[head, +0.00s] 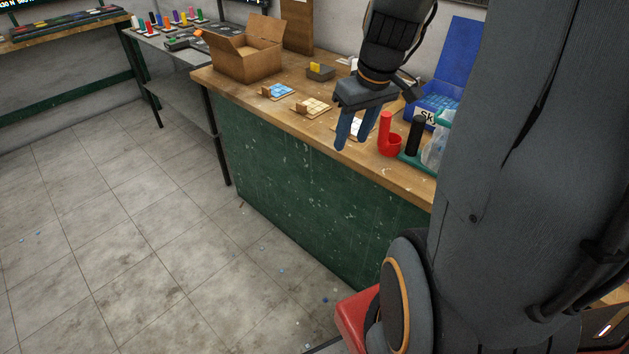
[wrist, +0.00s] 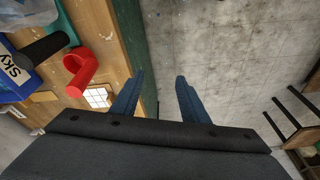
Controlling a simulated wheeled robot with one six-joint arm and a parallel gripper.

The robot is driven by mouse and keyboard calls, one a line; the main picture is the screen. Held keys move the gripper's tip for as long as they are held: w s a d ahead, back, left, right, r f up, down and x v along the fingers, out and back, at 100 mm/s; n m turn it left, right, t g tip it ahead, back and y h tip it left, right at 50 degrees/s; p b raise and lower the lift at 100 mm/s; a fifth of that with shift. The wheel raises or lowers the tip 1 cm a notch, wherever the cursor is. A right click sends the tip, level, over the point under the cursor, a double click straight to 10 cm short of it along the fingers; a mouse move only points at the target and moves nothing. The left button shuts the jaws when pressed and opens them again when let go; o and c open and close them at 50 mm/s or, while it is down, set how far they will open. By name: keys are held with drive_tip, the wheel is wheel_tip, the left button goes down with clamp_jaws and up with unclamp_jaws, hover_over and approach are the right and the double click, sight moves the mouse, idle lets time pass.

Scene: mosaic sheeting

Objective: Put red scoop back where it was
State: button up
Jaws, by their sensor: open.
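My gripper (head: 354,141) has two blue fingers, open and empty. In the head view it hangs just left of the scoop, apart from it. In the wrist view my gripper (wrist: 162,80) points past the bench edge, with bare floor beyond the fingertips.
A black-handled tool (head: 415,137) and a clear bag (head: 435,152) stand right of the scoop. A blue bin (head: 437,106) is behind. Mosaic sheets (head: 313,107) and a cardboard box (head: 246,66) lie farther left on the bench (head: 222,84). The floor is open.

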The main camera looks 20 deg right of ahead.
drive_tip(key=s+a+f, duration=0.2)
drive_tip(key=s+a, duration=0.1)
drive_tip(key=a, duration=0.3)
drive_tip(key=s+a+f+m+g, duration=0.1)
drive_tip(key=s+a+f, duration=0.1)
drive_tip(key=s+a, duration=0.2)
drive_tip(key=a, duration=0.3)
drive_tip(key=shift+a+f+g+h, duration=0.25)
drive_tip(key=shift+g+h, duration=0.05)
idle(0.4)
